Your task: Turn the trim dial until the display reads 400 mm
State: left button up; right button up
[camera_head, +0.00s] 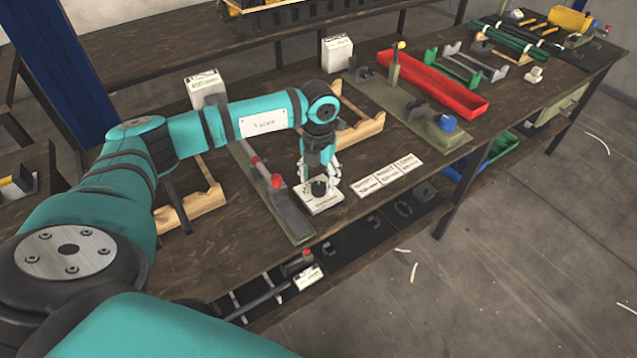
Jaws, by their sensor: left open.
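The trim dial (319,187) is a small black knob on a white plate (323,205) near the bench's front edge. My left gripper (319,178) points down over it, open, with its pale fingers on either side of the knob; I cannot tell whether they touch it. A white box (207,84) behind my forearm carries text that seems to read in mm, but its figures are too small to read surely. Another white box (338,53) with small print stands further back. My right gripper is out of view.
Left of the dial lies a dark rail with red-tipped parts (277,181). To its right are white label cards (387,174), a wooden cradle (360,130), a green plate with a blue knob (447,122) and a red tray (435,85). The floor at right is mostly clear.

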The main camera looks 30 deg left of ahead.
aim_at(318, 186)
pick_arm(q)
notch_tip(318, 186, up, 10)
jog(key=shift+f, duration=0.15)
dwell(0.5)
